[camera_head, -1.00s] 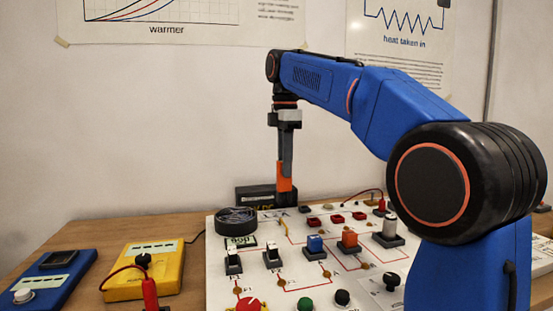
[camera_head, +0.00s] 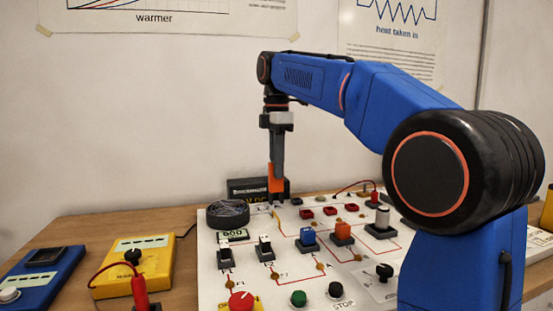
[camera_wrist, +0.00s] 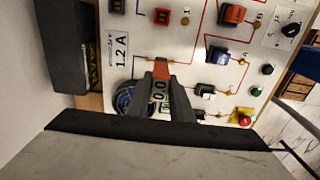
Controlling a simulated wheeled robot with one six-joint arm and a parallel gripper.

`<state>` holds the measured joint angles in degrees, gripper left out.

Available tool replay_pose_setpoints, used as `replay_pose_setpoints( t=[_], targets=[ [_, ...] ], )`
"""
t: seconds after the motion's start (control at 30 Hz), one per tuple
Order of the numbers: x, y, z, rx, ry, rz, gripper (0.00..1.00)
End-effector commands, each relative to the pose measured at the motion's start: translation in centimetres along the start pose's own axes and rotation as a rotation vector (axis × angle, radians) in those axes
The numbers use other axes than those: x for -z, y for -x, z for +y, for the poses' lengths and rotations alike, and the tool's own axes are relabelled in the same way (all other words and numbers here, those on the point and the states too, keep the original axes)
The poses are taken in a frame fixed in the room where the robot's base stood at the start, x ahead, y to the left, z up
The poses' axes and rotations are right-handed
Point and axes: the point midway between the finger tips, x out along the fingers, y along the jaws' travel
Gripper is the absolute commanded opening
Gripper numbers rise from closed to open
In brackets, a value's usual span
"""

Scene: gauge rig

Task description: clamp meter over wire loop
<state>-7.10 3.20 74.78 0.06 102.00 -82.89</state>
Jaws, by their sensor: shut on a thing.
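The clamp meter has an orange body (camera_head: 275,178) with dark jaws at its lower end, and hangs upright from my gripper (camera_head: 276,165). In the wrist view my gripper (camera_wrist: 161,88) is shut on the clamp meter (camera_wrist: 161,70), with its 0.0 display between the fingers. A thin yellow wire loop (camera_head: 278,223) stands on the white board, just below the meter's jaws in the head view. I cannot tell whether the jaws touch or surround it. In the wrist view the meter and fingers hide most of that spot.
The white board (camera_head: 210,285) carries switches, a round dark coil (camera_head: 227,213), a small display and a red knob (camera_head: 241,302). A black power box (camera_head: 245,188) stands close behind the meter. A yellow meter (camera_head: 130,262) and a blue meter (camera_head: 42,268) lie at left.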

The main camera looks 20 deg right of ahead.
Motion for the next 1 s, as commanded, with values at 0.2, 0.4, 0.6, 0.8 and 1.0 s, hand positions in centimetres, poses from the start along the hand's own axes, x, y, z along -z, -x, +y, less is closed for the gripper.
replay_pose_setpoints(
  t=[0.2, 0.4, 0.6, 0.8, 1.0],
  targets=[
    [0.0, -1.8, -0.1, 0.001, 0.0, 0.0, 0.0],
    [0.0, -3.4, -0.1, 0.001, 0.0, 0.0, 0.0],
    [0.0, -4.6, 0.0, 0.001, 0.0, 0.0, 0.0],
    [0.0, -5.2, 0.0, 0.0, 0.0, 0.0, 0.0],
    [0.0, -5.3, 0.0, 0.0, 0.0, 0.0, 0.0]
  ],
)
